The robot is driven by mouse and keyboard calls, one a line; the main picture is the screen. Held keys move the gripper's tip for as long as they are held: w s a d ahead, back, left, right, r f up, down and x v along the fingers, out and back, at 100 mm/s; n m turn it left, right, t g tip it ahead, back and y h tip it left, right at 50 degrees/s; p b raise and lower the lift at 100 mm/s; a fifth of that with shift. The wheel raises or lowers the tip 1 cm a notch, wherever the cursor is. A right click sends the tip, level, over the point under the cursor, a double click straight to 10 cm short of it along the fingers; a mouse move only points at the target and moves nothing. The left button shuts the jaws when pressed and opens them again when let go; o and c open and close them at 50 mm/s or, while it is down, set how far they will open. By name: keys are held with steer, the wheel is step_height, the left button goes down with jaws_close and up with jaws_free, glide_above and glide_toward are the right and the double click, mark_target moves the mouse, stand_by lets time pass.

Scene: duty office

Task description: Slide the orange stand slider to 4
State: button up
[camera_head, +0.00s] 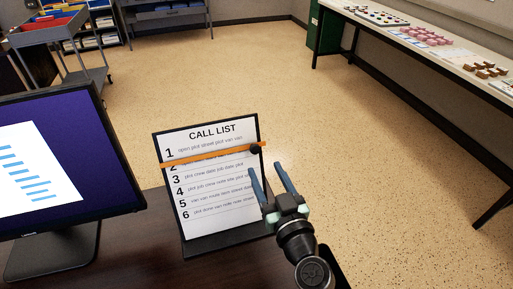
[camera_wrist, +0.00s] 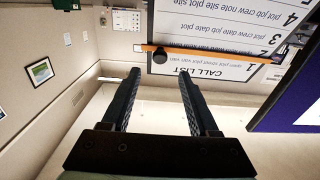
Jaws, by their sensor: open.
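The call list stand (camera_head: 214,218) is upright on the dark desk, with numbered lines 1 to 6. The orange slider (camera_head: 205,155) lies across it between lines 1 and 2, tilted slightly up to the right, and partly covers line 2. Its black knob (camera_head: 255,149) is at the right edge. My gripper (camera_head: 267,170) is open and empty, below and right of the knob, apart from it. In the wrist view the stand is upside down; the slider (camera_wrist: 205,50) and knob (camera_wrist: 160,54) show beyond and above my open fingers (camera_wrist: 160,78).
A monitor (camera_head: 62,165) stands on the desk (camera_head: 135,240) close to the left of the stand. A long table (camera_head: 430,42) with small items runs along the right wall. A trolley (camera_head: 60,40) stands at the back left. The floor beyond the desk is clear.

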mark_target(256, 150)
steer(key=x, duration=0.7)
steer(key=shift+w, duration=0.2)
jaws_close()
stand_by(1.2)
